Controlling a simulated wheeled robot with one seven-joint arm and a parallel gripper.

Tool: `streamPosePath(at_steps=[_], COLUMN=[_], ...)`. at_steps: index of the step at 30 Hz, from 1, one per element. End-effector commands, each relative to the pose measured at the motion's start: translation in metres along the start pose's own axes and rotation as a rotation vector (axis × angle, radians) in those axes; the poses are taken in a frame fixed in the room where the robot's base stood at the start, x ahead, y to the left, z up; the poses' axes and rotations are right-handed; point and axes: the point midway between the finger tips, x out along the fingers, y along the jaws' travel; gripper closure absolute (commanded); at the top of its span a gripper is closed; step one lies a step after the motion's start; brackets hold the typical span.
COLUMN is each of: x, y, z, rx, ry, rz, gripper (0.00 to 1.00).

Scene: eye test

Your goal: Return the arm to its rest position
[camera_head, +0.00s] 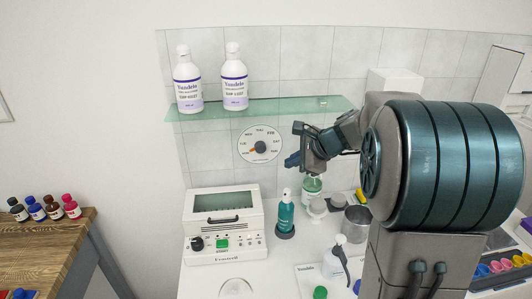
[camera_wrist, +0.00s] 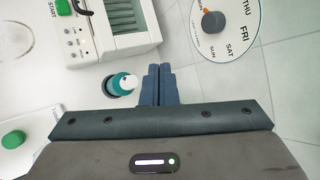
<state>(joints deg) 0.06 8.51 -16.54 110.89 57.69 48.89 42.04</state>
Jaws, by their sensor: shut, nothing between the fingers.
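My gripper (camera_head: 292,161) is shut and empty, held in the air in front of the tiled wall, just right of and below the weekday dial (camera_head: 260,144). In the wrist view my gripper's two blue-grey fingers (camera_wrist: 160,72) lie side by side with nothing between them. My arm fills the right of the head view and hides part of the counter and wall behind it.
A glass shelf (camera_head: 290,106) holds two white bottles (camera_head: 187,85). Below stand a white device (camera_head: 223,225), a teal bottle (camera_head: 286,213), a metal cup (camera_head: 357,222) and a white spray bottle (camera_head: 337,262). A wooden table (camera_head: 40,245) with small bottles is at left.

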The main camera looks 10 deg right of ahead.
Motion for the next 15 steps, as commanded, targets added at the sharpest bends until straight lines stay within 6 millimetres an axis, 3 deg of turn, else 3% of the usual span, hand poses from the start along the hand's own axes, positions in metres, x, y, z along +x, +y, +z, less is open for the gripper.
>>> streamPosePath(at_steps=[5,9,15], x=[-0.012,-0.034,-0.068], y=[0.024,0.073,0.152], z=[0.013,0.032,0.043], rx=[-0.135,-0.412,-0.883], ry=[0.009,0.031,0.075], rz=[0.046,0.143,0.314], gripper=[1.00,1.00,1.00])
